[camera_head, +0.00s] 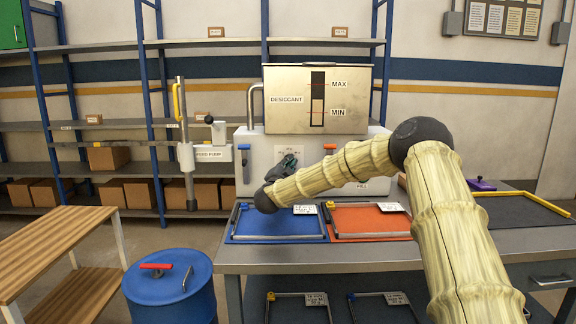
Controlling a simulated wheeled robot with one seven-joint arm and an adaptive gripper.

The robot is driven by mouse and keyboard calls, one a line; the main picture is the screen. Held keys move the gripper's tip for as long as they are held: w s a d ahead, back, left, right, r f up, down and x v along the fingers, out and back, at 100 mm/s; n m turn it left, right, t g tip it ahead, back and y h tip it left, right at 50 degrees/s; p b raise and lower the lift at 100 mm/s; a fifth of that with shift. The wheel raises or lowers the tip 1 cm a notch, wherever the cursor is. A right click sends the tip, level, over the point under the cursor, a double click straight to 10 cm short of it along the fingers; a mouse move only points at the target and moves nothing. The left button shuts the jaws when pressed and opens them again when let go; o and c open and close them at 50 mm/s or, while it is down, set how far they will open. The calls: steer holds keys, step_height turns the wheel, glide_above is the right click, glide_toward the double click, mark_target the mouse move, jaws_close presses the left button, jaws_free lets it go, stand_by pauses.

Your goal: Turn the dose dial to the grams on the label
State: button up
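My gripper (287,162) is in front of the white machine panel (262,168), at a pale square plate (293,149) with small markings. The gripper and my forearm cover most of this plate, so I cannot make out a dial or its setting. I cannot tell whether the fingers are open or shut, or touching anything. White labels lie on the blue tray (275,238) and the orange tray (370,236), the left label (305,209) and the right label (390,207). Their print is too small to read.
A steel desiccant hopper (290,100) with MAX and MIN marks stands above the panel. A feed pump (208,155) with a yellow handle stands left. A blue handle (245,160) is on the panel. A blue drum (170,290) and wooden bench (50,255) stand at front left.

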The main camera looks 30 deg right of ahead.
steer(key=o, duration=0.4)
steer(key=shift+d+r, duration=0.15)
steer(key=shift+r, duration=0.1)
steer(key=shift+f, duration=0.25)
steer(key=v, duration=1.2)
